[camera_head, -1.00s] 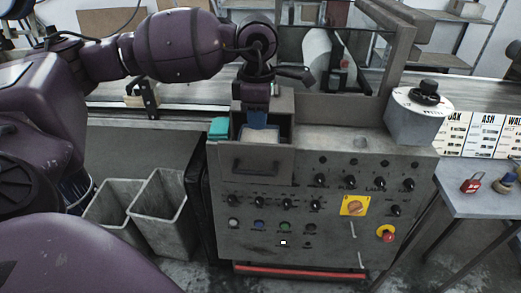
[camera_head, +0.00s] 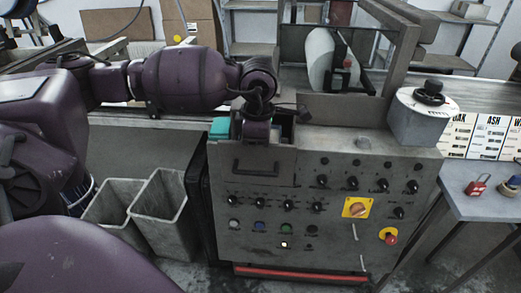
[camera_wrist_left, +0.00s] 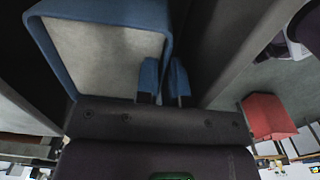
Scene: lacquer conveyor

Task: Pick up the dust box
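The dust box (camera_wrist_left: 108,15) shows in the left wrist view as an open box with a blue rim and pale grey insides. My left gripper (camera_wrist_left: 164,82) has one blue fingertip inside the box and the other outside its right wall. The fingers are close together with the wall between them, so it looks shut on that wall. In the head view my left gripper (camera_head: 256,137) reaches down into the opening behind the grey handled front (camera_head: 264,180) of the machine. Its fingertips and most of the box are hidden there. My right gripper is out of view.
The control panel (camera_head: 330,222) has knobs and buttons. A teal block (camera_head: 219,127) sits left of the opening, and a grey housing (camera_head: 416,122) stands right. Two grey bins (camera_head: 160,215) stand on the floor at left. A side table (camera_head: 485,205) holds a red padlock (camera_head: 476,187).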

